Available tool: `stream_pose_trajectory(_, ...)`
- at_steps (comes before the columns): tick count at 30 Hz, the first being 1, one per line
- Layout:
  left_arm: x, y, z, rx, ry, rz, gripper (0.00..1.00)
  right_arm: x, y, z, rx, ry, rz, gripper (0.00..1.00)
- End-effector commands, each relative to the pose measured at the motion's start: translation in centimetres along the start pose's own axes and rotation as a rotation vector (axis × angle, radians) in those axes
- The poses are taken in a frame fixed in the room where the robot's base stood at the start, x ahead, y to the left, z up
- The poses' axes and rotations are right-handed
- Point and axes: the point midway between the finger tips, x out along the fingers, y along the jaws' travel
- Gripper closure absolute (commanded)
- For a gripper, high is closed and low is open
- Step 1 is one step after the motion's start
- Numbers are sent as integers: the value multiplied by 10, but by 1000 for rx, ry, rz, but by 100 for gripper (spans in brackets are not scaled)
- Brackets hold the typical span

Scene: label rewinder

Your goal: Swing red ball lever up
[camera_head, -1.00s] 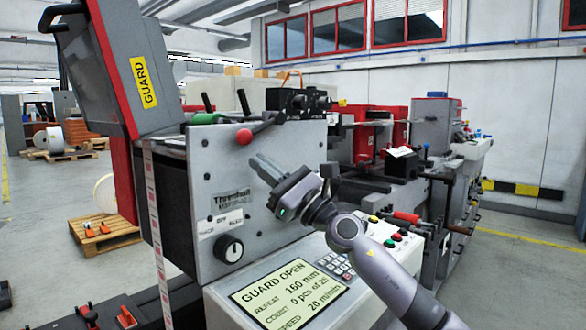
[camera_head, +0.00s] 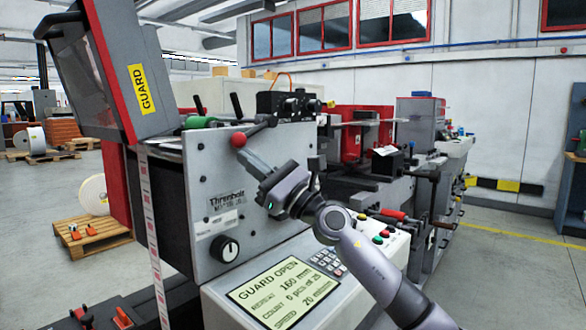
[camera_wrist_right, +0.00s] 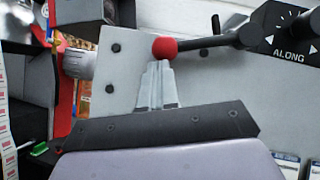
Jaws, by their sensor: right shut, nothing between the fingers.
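The red ball (camera_head: 239,140) sits at the left end of a dark lever (camera_head: 259,128) on the upper front of the grey machine panel. The lever slopes down to the left toward the ball. My right gripper (camera_head: 244,155) is shut and empty, its fingertips just below the ball. In the right wrist view the ball (camera_wrist_right: 165,48) is right above the shut fingertips (camera_wrist_right: 160,64), and the lever rod (camera_wrist_right: 205,42) runs right from it to a dark hub. I cannot tell whether the fingertips touch the ball. My left gripper is not in view.
The raised guard (camera_head: 110,70) stands to the left of the lever. A black knob (camera_head: 224,248) and a lit screen reading GUARD OPEN (camera_head: 285,288) are below. Dark upright handles (camera_head: 237,106) stand behind the panel's top edge.

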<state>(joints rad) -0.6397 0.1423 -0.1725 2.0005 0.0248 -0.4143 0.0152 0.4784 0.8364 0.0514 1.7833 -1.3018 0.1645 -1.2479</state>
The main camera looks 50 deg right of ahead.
Motion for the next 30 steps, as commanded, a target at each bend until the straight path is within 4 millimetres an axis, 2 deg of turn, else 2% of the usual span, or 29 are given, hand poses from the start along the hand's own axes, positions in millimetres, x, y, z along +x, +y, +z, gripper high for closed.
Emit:
stream_pose_trajectory(8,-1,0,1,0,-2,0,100,1,-1,5,-3,-10,-1,100)
stream_pose_trajectory(14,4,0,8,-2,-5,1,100,-3,1,-1,-3,-10,0,100)
stream_pose_trajectory(26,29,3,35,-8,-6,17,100,-27,10,-38,2,-4,1,100)
stream_pose_trajectory(30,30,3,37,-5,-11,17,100,-46,11,-34,3,-1,3,100)
